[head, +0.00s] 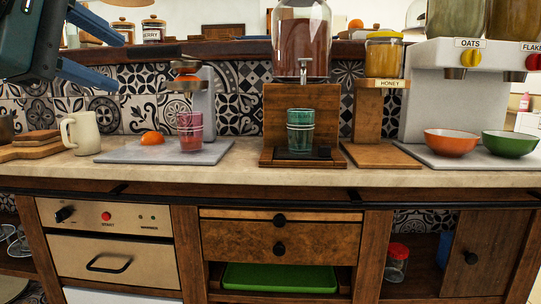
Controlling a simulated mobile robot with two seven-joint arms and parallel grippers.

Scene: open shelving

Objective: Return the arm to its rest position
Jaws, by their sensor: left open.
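My left gripper (88,46) is at the upper left of the head view, raised above the counter (250,178). Its two blue fingers point right and are apart, with nothing between them. It is clear of the white pitcher (80,133) and the cups below it. My right gripper is not in view.
A shelf (240,50) runs behind. Drawers (280,243) are below.

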